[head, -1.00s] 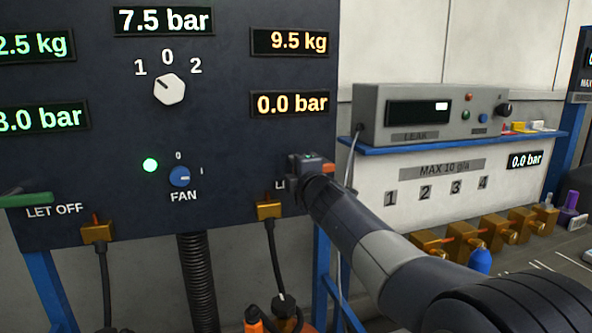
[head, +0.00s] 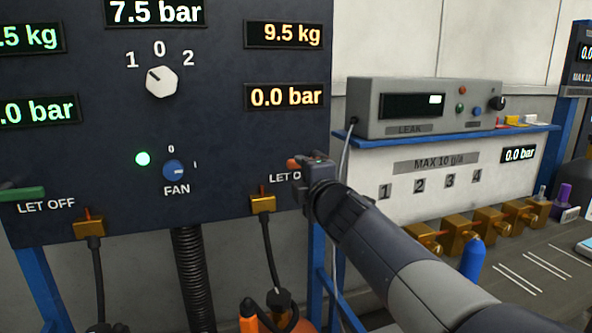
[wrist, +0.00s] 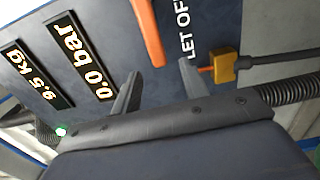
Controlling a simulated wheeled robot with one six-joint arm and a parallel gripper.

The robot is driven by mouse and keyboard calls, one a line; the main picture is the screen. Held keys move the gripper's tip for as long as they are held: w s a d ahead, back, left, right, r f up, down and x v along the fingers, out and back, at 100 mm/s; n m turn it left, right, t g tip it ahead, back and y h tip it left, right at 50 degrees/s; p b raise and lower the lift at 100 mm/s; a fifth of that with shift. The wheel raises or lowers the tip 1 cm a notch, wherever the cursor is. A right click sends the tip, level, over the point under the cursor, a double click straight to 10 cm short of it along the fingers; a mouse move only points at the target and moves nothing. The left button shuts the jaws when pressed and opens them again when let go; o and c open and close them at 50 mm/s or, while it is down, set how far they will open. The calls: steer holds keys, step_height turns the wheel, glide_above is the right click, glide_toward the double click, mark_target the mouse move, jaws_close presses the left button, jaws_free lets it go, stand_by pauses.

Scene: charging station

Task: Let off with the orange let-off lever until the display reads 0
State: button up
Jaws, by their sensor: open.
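The orange let-off lever (wrist: 147,32) shows in the wrist view, just off the ends of my fingers and beside the LET OFF label (wrist: 187,30). In the head view only a short orange piece of the lever (head: 292,163) shows; my gripper hides the rest. My gripper (wrist: 160,76) is open, with nothing between its fingers. In the head view my gripper (head: 312,165) is at the panel's right edge. The orange display (head: 286,96) above reads 0.0 bar, also in the wrist view (wrist: 80,55).
A green let-off lever (head: 22,194) is at the panel's left. Brass couplings with hoses (head: 262,203) hang at the lower edge. The selector knob (head: 161,81) and fan switch (head: 173,170) are left of my gripper. A leak tester (head: 425,105) stands on a shelf at the right.

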mark_target(294, 166)
steer(key=shift+v, duration=1.15)
steer(key=x, duration=1.1)
steer(key=shift+p, duration=0.4)
steer(key=shift+r, duration=0.1)
steer(key=shift+s+d, duration=0.1)
steer(key=shift+s, duration=0.05)
